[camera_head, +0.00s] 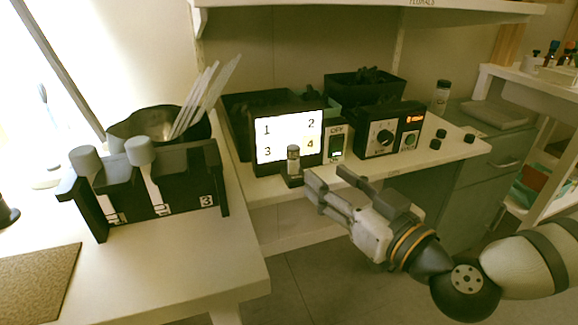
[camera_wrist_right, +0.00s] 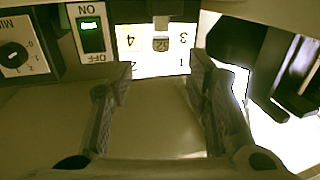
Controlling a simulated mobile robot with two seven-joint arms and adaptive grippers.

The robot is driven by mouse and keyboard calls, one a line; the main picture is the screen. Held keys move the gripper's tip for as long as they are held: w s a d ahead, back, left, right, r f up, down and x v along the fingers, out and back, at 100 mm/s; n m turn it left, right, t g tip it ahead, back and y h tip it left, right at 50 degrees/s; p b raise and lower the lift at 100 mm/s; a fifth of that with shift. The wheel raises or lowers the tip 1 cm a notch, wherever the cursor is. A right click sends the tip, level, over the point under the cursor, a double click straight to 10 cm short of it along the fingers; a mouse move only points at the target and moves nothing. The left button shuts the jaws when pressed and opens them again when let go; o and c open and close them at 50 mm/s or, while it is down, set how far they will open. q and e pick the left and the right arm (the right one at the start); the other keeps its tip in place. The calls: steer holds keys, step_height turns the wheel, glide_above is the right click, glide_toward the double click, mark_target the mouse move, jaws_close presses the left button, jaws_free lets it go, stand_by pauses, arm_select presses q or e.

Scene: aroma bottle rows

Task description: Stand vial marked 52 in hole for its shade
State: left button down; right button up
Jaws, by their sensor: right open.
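The vial marked 52 (camera_head: 293,158) is a small bottle standing upright in a small dark holder (camera_head: 293,181) in front of a lit white panel (camera_head: 275,130) numbered 1 to 4. Its label reads 52, upside down, in the right wrist view (camera_wrist_right: 161,44). My right gripper (camera_head: 328,177) is open and empty, to the right of and nearer than the vial, not touching it. In the wrist view, the vial shows beyond the gap between the fingers (camera_wrist_right: 160,76). A black rack (camera_head: 181,203) at left carries number labels, 3 the clearest; two grey-capped items stand in it. Its holes are hard to see.
A switch box (camera_head: 337,142) and a dial box (camera_head: 385,138) stand right of the panel. Black bins are behind. A dark bowl (camera_head: 140,123) with pale strips is behind the rack. Small black caps (camera_head: 436,143) lie at the right. A shelf (camera_head: 350,7) hangs overhead.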

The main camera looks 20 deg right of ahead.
mark_target(297, 154)
steer(key=b+x, duration=0.1)
steer(key=x, duration=0.9)
steer(key=shift+r, duration=0.1)
jaws_close()
